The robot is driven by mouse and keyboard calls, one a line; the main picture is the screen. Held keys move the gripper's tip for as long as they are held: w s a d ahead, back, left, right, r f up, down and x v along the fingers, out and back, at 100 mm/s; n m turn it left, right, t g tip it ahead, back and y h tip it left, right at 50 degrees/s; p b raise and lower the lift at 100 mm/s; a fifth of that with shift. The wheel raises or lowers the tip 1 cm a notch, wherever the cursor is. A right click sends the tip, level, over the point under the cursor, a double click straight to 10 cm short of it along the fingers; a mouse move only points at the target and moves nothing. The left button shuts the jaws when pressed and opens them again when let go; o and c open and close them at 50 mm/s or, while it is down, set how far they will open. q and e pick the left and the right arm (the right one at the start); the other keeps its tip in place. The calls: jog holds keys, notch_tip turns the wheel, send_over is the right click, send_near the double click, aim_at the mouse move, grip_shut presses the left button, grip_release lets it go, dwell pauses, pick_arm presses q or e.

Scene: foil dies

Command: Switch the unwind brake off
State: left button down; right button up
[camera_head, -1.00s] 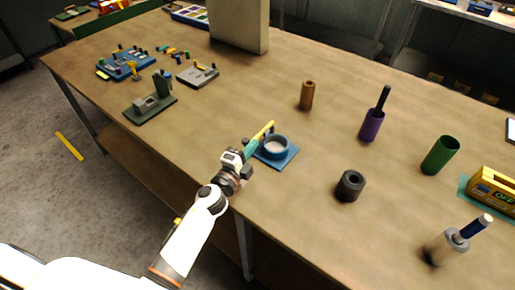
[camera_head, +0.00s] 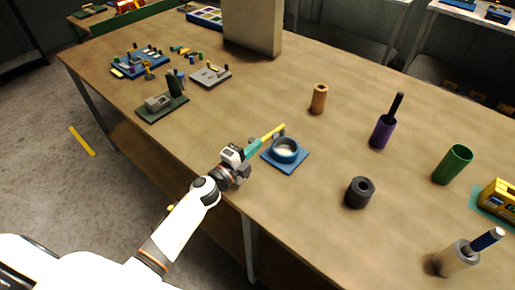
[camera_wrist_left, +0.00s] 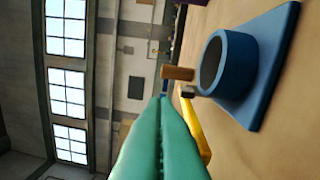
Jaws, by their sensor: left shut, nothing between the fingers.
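The unwind brake appears to be the blue square base (camera_head: 302,161) with a blue ring (camera_head: 285,154) and a yellow lever (camera_head: 273,132) along its far-left side. My left gripper (camera_head: 258,144), with teal fingers, is shut and empty at the lever's near end. In the left wrist view the shut fingers (camera_wrist_left: 162,108) point past the blue ring (camera_wrist_left: 230,58). The yellow lever (camera_wrist_left: 197,128) shows just right of the fingers and is partly hidden behind them. I cannot tell whether they touch. My right gripper is not in view.
A black hollow cylinder (camera_head: 360,193), a brown cylinder (camera_head: 319,99), a purple holder (camera_head: 382,134) and a green cup (camera_head: 453,165) stand to the right. A green fixture (camera_head: 162,106) stands at left. Bare tabletop lies between them.

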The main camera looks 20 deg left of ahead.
pick_arm(q)
jog(key=shift+w+a+m+h, duration=0.15)
jog(key=shift+a+m+h, duration=0.25)
jog(key=shift+a, duration=0.1)
jog(key=a+m+h+b, duration=0.1)
jog(key=w+a+g+h+b, duration=0.1)
jog(key=a+m+g+h+b, duration=0.1)
jog(key=shift+w+a+f+m+h, duration=0.15)
jog(key=shift+w+f+m+h, duration=0.15)
jog(key=shift+w+h, duration=0.1)
jog(key=shift+w+a+r+g+h+b, duration=0.1)
jog(key=shift+w+a+g+h+b, duration=0.2)
jog(key=shift+a+g+h+b, duration=0.15)
jog(key=shift+w+a+r+y, duration=0.15)
jog(key=shift+w+a+y, duration=0.1)
jog(key=shift+r, duration=0.1)
jog(key=shift+a+r, duration=0.1)
jog(key=shift+a, duration=0.05)
